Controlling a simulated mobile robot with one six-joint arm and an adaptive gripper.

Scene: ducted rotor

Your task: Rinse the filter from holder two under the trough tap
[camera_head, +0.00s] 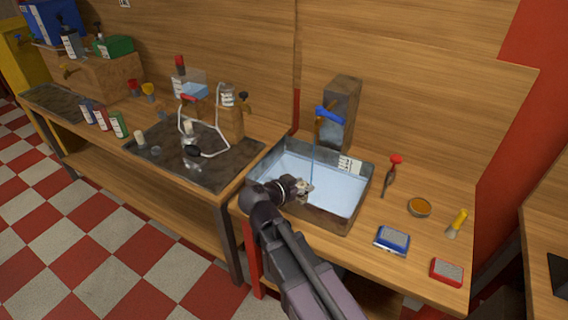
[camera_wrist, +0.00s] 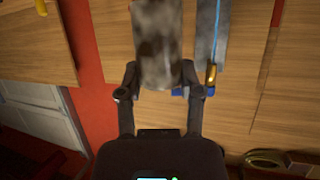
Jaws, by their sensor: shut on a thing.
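My gripper (camera_head: 300,189) is over the trough (camera_head: 349,205), near its front left side. It is shut on a blurred grey-brown cylinder, seemingly the filter (camera_wrist: 157,45), which fills the space between the fingers in the wrist view. In the head view only a small pale part of it shows at the fingertips. The trough tap (camera_head: 329,116) has a blue handle, and a thin blue stream of water (camera_head: 313,155) falls from it close to the gripper tip. In the wrist view the stream (camera_wrist: 215,28) passes beside the filter; I cannot tell whether it touches it. The holders are not clearly identifiable.
A grey block (camera_head: 342,110) stands behind the trough. To the right lie a red-handled tool (camera_head: 391,172), a round orange dish (camera_head: 419,207), a yellow-handled brush (camera_head: 457,222), a blue box (camera_head: 392,240) and a red box (camera_head: 447,271). A dark tray (camera_head: 165,166) with glassware stands left.

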